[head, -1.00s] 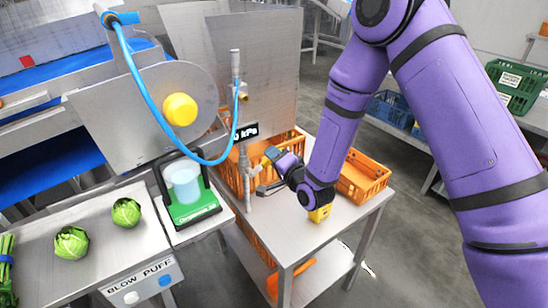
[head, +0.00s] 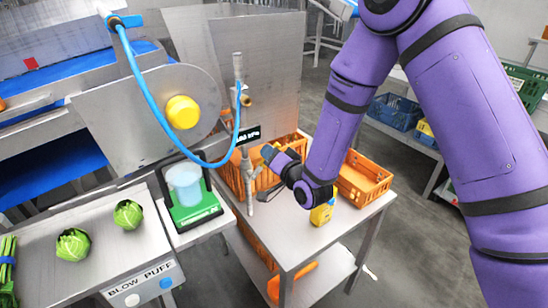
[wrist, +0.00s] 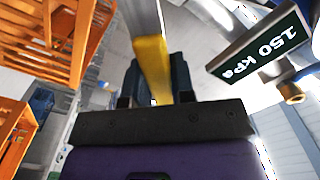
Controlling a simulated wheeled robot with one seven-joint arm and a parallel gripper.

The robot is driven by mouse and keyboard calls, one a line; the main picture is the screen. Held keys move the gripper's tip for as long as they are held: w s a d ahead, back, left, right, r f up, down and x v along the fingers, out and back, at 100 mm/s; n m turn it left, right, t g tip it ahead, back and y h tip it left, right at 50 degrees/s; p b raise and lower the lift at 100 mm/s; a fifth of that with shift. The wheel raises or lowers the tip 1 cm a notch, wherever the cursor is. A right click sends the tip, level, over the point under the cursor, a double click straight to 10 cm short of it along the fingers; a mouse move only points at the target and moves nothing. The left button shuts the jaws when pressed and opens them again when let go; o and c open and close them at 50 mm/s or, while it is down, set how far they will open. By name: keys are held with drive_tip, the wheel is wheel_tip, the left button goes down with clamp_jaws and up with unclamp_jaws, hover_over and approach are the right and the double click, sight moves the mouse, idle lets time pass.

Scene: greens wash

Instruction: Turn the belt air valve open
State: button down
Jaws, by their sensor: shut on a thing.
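The belt air valve is on a vertical grey pipe (head: 239,68) beside the belt machine. Its yellow lever (wrist: 152,62) runs between the two dark fingers of my gripper (wrist: 156,85) in the wrist view. My gripper also shows at the pipe in the head view (head: 268,152), shut on the lever. In the head view, the gripper hides most of the lever. A dark pressure display (head: 247,135) is on the pipe above the gripper. In the wrist view the display (wrist: 260,45) reads 150 kPa.
Orange crates (head: 364,178) stand beside and behind the pipe. A yellow object (head: 322,213) stands on the steel table (head: 300,250) below my wrist. A blue hose (head: 147,95) loops to the pipe. A green-based clear container (head: 190,192) stands left, near two green heads (head: 128,214).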

sight(263, 160)
drive_tip(key=shift+s+a+r+n, duration=0.25)
drive_tip(key=shift+a+r+n, duration=0.1)
drive_tip(key=shift+n, duration=0.45)
drive_tip(key=shift+s+a+r+n, duration=0.3)
drive_tip(key=shift+a+n, duration=0.1)
drive_tip(key=shift+n, duration=0.4)
drive_tip(key=shift+s+a+r+n, duration=0.25)
drive_tip(key=shift+a+n, duration=0.1)
drive_tip(key=shift+n, duration=0.45)
drive_tip(key=c, duration=1)
unclamp_jaws()
drive_tip(key=shift+o, duration=0.2)
